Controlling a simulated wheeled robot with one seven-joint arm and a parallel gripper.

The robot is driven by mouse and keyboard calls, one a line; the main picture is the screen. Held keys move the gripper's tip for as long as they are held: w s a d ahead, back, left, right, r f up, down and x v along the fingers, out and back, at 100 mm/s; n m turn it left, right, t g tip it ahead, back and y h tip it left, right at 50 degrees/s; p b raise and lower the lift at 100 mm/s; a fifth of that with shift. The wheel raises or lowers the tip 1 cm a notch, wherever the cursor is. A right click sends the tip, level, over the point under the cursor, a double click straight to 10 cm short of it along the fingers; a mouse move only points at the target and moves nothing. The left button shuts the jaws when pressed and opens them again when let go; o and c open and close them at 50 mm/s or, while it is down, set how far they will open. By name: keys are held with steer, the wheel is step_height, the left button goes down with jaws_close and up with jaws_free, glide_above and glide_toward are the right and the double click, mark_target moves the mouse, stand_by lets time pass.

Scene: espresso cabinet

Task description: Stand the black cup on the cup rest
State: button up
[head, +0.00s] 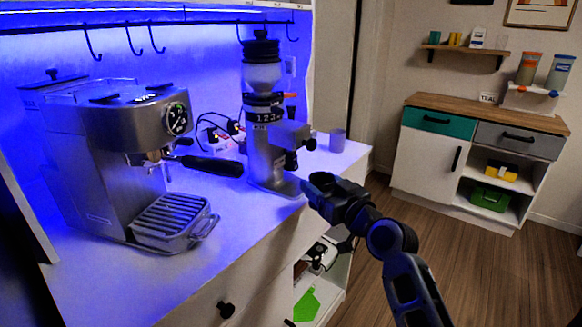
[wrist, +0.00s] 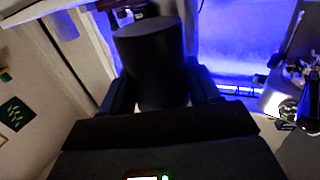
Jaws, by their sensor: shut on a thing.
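The black cup (wrist: 152,62) is between the two fingers of my gripper (wrist: 160,92) in the wrist view, filling the gap. In the head view, the dark cup (head: 322,179) is at the end of my gripper (head: 325,193), just off the counter's front edge and right of the grinder base; it looks roughly upright, with its lower part hidden by the fingers. The cup rest appears to be the slatted metal tray (head: 170,214) at the front foot of the espresso machine (head: 110,160). The tray is bare, well to the left of my gripper.
The grinder (head: 264,120) stands between the cup and the machine. The portafilter handle (head: 210,165) juts out above the tray's right side. A small greyish cup (head: 337,140) stands at the counter's far right. The counter front (head: 225,245) is clear.

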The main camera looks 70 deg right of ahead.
steer(key=p+x, duration=0.2)
steer(key=x, duration=0.7)
steer(key=shift+w+d+r, duration=0.1)
steer(key=shift+w+d, duration=0.05)
steer(key=shift+w, duration=0.1)
steer(key=w+d, duration=0.2)
steer(key=shift+w+f+p, duration=0.3)
steer(key=shift+f, duration=0.55)
steer(key=shift+f, duration=0.2)
steer(key=o, duration=1.1)
steer(key=shift+o, duration=1.2)
steer(key=shift+s+a, duration=0.1)
